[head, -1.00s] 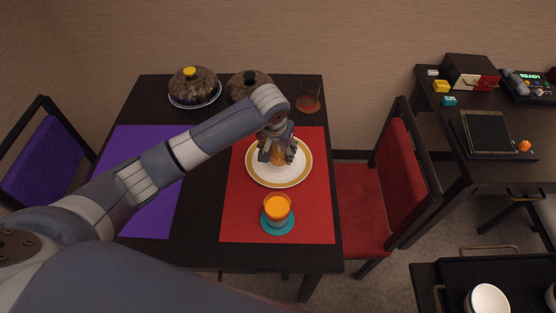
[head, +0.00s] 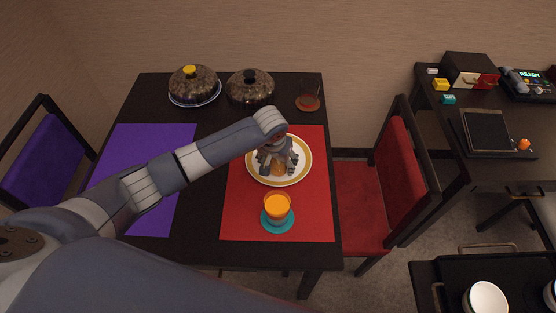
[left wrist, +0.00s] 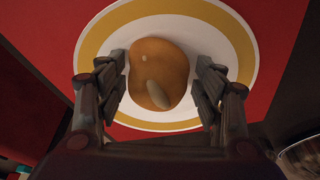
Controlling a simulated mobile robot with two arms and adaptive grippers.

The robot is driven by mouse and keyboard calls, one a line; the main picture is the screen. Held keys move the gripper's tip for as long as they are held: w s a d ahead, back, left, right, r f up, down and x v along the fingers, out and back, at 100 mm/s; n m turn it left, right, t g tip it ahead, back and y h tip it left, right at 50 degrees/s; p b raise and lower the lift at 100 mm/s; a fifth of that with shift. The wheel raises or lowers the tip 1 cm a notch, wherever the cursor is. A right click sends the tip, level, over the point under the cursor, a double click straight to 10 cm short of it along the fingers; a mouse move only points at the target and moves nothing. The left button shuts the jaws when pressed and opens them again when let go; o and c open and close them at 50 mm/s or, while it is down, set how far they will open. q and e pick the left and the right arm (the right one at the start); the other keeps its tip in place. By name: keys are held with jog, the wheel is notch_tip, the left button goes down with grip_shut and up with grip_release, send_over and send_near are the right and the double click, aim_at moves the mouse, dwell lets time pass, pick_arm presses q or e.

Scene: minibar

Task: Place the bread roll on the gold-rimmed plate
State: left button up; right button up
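The bread roll (left wrist: 158,72) is golden brown and lies on the white middle of the gold-rimmed plate (left wrist: 235,38). In the head view the roll (head: 278,170) shows just below my left gripper (head: 277,162). The plate (head: 304,155) lies on the red placemat. In the left wrist view my left gripper (left wrist: 160,88) is open, with one finger on each side of the roll and white plate showing in both gaps. The arm hides part of the plate in the head view. My right gripper is not in view.
An orange drink (head: 277,207) on a teal coaster stands in front of the plate. Two domed lids (head: 193,85) (head: 250,88) and a brown coaster (head: 308,103) are at the back. The purple placemat (head: 150,205) shows bare areas. A red chair (head: 397,175) stands right.

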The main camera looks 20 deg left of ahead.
aim_at(275, 171)
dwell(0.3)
pick_arm(q)
jog(key=v, duration=1.2)
jog(key=shift+r, duration=0.2)
